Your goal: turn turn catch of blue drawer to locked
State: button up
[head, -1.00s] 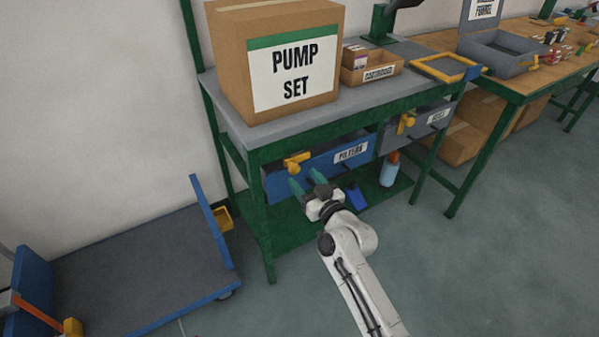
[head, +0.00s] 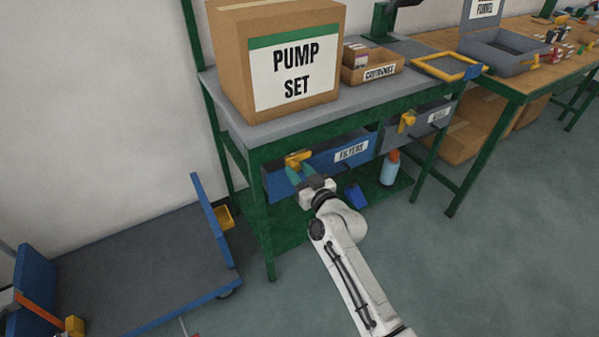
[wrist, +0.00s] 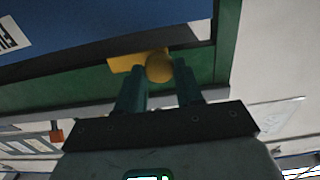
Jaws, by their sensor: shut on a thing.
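The blue drawer (head: 325,160) with the "FILTERS" label is under the left part of the grey bench top. Its yellow turn catch (head: 297,157) is at the drawer's left end. My gripper (head: 301,171) is at the catch, with its green fingers reaching up to it. In the wrist view the catch (wrist: 157,67) shows a round knob between the fingertips and a flat arm pointing left. My gripper (wrist: 158,80) is shut on the knob there. The blue drawer front (wrist: 100,30) fills the upper part of that view. The fingers hide part of the catch in the head view.
A grey drawer (head: 418,125) with its own yellow catch (head: 407,121) is to the right. A "PUMP SET" box (head: 285,65) stands on the bench. A blue bottle (head: 389,171) is on the lower shelf. A flat trolley (head: 130,265) stands at left.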

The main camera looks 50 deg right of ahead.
grip_shut()
jog(key=shift+m, duration=0.4)
jog(key=m, duration=0.2)
jog(key=shift+m, duration=0.4)
jog(key=m, duration=0.4)
jog(key=shift+d+m+p, duration=0.1)
jog(key=shift+m+p, duration=0.2)
jog(key=shift+p, duration=0.1)
jog(key=m+p, duration=0.1)
jog(key=m, duration=0.8)
jog(key=shift+s+d+f+p, duration=0.1)
jog(key=shift+f+p, duration=0.05)
jog(key=shift+p, duration=0.2)
jog(key=shift+m, duration=0.5)
jog(key=o, duration=0.6)
grip_release()
